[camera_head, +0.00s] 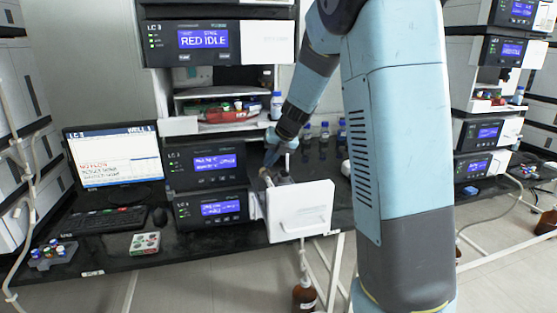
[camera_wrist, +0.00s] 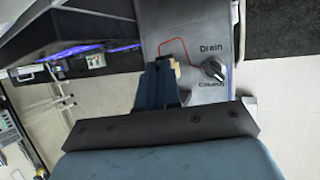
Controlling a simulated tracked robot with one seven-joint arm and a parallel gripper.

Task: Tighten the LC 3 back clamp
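The LC 3 stack stands in the middle of the head view, with its lowest module (camera_head: 211,208) open and a white door (camera_head: 300,211) swung out toward me. My gripper (camera_head: 269,163) points down into the space behind that door. In the wrist view, my gripper's two dark blue fingers (camera_wrist: 164,64) lie close together over a grey panel. A small black part, possibly a clamp, sits at the fingertips, with a tan piece (camera_wrist: 177,69) beside them. The fingers partly hide these parts. I cannot tell whether the fingers grip anything.
A monitor (camera_head: 115,158) and keyboard (camera_head: 100,222) stand left. Several bottles (camera_head: 324,137) stand behind my arm. A brown bottle (camera_head: 304,297) is below the bench.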

